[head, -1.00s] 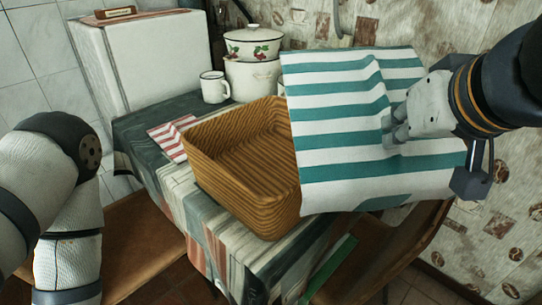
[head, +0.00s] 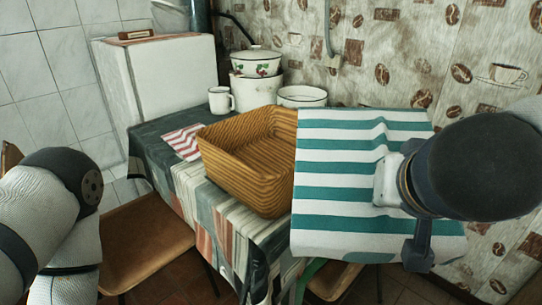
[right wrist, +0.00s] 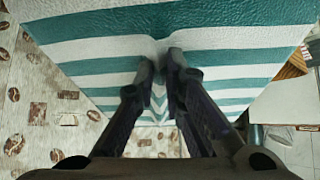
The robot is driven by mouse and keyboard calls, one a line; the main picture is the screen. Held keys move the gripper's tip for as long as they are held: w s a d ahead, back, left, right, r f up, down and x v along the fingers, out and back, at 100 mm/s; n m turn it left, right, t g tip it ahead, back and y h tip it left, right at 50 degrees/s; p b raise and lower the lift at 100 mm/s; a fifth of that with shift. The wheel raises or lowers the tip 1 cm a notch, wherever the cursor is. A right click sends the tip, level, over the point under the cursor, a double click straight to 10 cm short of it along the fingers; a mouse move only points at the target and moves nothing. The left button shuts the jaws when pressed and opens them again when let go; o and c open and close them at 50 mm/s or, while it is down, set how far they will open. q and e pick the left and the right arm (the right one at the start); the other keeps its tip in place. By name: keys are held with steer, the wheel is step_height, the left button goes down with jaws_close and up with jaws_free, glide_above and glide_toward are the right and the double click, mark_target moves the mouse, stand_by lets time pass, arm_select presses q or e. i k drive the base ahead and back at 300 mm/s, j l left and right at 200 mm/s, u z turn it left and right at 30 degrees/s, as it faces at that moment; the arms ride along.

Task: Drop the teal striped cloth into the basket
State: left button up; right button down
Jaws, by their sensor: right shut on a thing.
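The teal and white striped cloth (head: 345,160) hangs spread out on the right side of the head view, and it fills much of the right wrist view (right wrist: 90,50). My right gripper (right wrist: 160,65) is shut on the cloth, pinching a fold; in the head view its fingers are mostly hidden behind my wrist. The brown woven basket (head: 245,165) stands on the table, left of the cloth. The cloth's left edge overlaps the basket's right side in the head view. The basket's visible inside looks empty. My left arm is at the left; its gripper is out of view.
The table (head: 165,140) has a striped cover. A red and white striped cloth (head: 183,141) lies left of the basket. A white mug (head: 220,100), stacked enamel pots (head: 256,90) and a white bowl-like pot (head: 302,96) stand behind. A chair (head: 145,245) is in front.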

mark_target(266, 158)
steer(key=l, duration=1.7)
